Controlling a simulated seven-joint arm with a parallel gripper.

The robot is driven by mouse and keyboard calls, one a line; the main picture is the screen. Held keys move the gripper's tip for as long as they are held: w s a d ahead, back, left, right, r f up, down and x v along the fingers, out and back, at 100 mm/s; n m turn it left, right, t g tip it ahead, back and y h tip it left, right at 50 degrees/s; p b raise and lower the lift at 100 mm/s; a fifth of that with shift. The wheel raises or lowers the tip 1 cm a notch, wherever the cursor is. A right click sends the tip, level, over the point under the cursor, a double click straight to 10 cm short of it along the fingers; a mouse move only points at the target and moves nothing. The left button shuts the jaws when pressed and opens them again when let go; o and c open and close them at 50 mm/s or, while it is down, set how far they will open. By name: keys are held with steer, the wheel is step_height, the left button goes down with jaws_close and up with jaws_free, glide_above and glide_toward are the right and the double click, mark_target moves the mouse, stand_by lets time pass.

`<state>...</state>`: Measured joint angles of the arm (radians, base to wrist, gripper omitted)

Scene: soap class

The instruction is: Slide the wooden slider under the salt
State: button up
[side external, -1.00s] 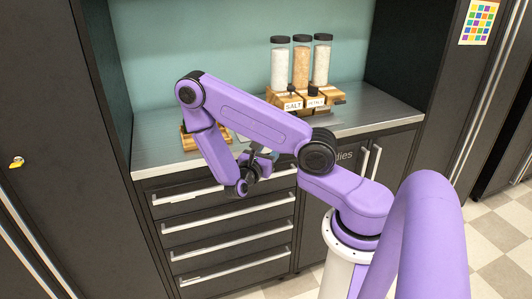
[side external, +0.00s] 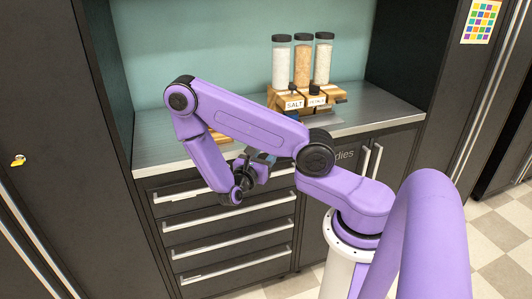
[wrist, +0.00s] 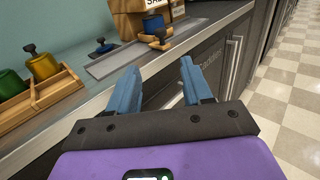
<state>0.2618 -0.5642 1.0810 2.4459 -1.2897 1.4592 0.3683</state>
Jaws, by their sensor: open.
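The salt dispenser (side external: 281,64) is a clear dark-lidded cylinder of white grains on a wooden base with a SALT label (side external: 294,103). In the wrist view, the wooden base (wrist: 128,22) shows at the top, its label cut off. A blue piece with a dark knob (wrist: 156,35) is at its front, by a grey metal plate (wrist: 135,58). I cannot tell which wooden part is the slider. My gripper (wrist: 160,68) is open, its blue fingers empty and apart, in front of the counter edge. It shows in the side view (side external: 262,163), apart from the dispensers.
Two more filled cylinders (side external: 303,62) stand beside the salt. A wooden tray (wrist: 45,98) with green and yellow knobbed pieces lies to the left on the counter. Drawers (side external: 235,240) are below; the floor in front is open.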

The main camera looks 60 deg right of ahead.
steer(key=shift+a, duration=0.95)
steer(key=shift+s+a+r, duration=0.3)
steer(key=shift+a+r, duration=0.1)
steer(key=shift+r, duration=0.45)
steer(key=shift+s+a+r, duration=0.35)
steer(key=shift+r, duration=0.45)
steer(key=shift+s+a+r, duration=0.3)
steer(key=shift+a+r, duration=0.1)
steer(key=shift+r, duration=0.45)
steer(key=s+a+r+m+y, duration=0.2)
steer(key=s+a+y, duration=0.4)
steer(key=a+y, duration=0.3)
steer(key=s+a+r+m+y, duration=0.2)
steer(key=s+a+m+y, duration=0.1)
steer(key=s+a+y, duration=0.4)
steer(key=a+y, duration=0.2)
steer(key=shift+a+r, duration=0.35)
